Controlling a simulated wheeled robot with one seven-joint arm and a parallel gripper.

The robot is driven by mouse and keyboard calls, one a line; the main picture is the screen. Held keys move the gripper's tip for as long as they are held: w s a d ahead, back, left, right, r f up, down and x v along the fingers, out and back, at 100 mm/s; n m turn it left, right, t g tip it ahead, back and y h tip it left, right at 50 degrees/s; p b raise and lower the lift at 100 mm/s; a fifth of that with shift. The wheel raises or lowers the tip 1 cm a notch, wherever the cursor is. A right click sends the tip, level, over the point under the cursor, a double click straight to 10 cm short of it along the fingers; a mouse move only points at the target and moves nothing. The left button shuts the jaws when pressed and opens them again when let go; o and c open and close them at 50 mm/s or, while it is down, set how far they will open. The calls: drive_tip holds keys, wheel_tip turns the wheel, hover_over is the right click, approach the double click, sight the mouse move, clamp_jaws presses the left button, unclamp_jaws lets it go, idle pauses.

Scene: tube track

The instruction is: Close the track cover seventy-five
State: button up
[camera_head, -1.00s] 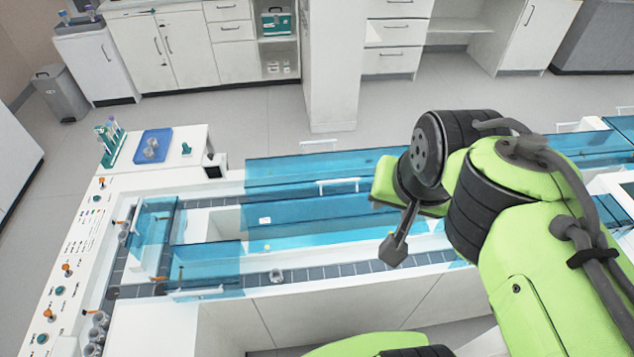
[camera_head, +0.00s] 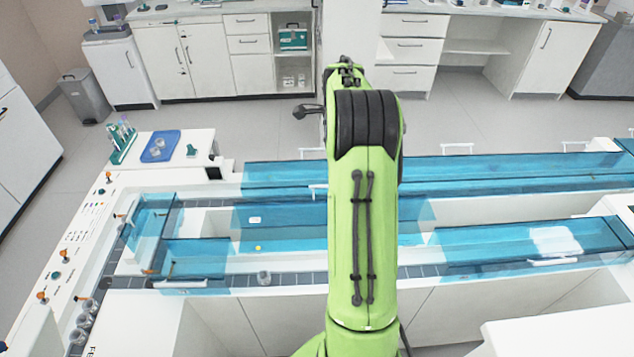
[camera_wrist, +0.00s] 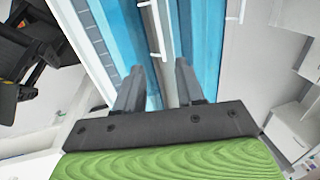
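The track covers are clear blue panels with white handles. In the head view a long back cover (camera_head: 275,173) lies along the far side, a small cover (camera_head: 195,262) sits at the front left, and another cover (camera_head: 500,250) at the front right. The front track (camera_head: 300,279) is uncovered between the front two. I cannot tell which cover is number seventy-five. In the wrist view my gripper (camera_wrist: 160,68) is open with nothing between its fingers. Blue cover (camera_wrist: 205,45) and a white handle (camera_wrist: 154,30) show beyond the fingertips. My arm hides part of the track in the head view.
A blue tray (camera_head: 160,146) and a tube rack (camera_head: 122,141) stand at the back left of the bench. A small grey holder (camera_head: 264,278) sits on the front track. A control panel (camera_head: 75,240) is at the left.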

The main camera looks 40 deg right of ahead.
drive_tip(key=f, duration=0.5)
drive_tip(key=w+d+f, duration=0.1)
drive_tip(key=f, duration=0.4)
drive_tip(key=w+f, duration=0.1)
drive_tip(key=f, duration=0.3)
drive_tip(key=shift+d+f, duration=0.4)
drive_tip(key=shift+c, duration=0.3)
clamp_jaws()
